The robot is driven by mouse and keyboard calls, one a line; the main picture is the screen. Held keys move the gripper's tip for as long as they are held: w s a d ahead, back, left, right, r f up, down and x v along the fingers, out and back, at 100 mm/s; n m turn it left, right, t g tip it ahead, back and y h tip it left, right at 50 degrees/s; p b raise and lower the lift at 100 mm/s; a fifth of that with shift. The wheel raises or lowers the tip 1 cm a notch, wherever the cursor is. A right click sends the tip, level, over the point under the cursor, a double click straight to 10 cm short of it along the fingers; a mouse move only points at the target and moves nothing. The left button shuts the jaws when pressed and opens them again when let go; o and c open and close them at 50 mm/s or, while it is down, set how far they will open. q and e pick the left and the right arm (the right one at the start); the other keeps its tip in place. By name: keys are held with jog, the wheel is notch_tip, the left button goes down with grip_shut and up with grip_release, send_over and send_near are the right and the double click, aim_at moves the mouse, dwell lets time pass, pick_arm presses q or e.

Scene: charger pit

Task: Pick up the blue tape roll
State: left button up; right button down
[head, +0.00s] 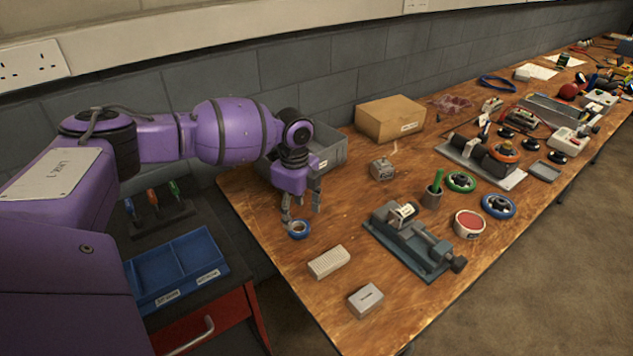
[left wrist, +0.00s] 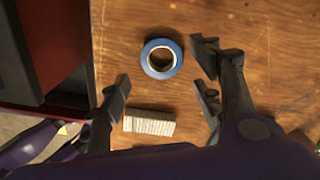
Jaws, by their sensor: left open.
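The blue tape roll (head: 299,230) lies flat on the wooden bench near its left edge. In the left wrist view the blue roll (left wrist: 162,59) shows as a ring with a pale core, lying ahead of the fingertips. My left gripper (head: 301,213) is open and empty, pointing down just above the roll. In the left wrist view its fingers (left wrist: 160,88) are spread wide, with the roll nearer the right fingers. I cannot tell the exact height of the fingertips over the bench.
A pale ribbed block (head: 328,262) and a small grey box (head: 365,300) lie nearby. A grey bin (head: 330,149) stands behind the gripper. A vise (head: 410,240) is to the right. A blue tray (head: 175,268) sits on the red cabinet, left of the bench edge.

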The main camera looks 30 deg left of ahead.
aim_at(297, 224)
pick_arm(q)
notch_tip(297, 224, down, 5)
jog(key=shift+s+a+f, duration=0.1)
jog(key=c, duration=1)
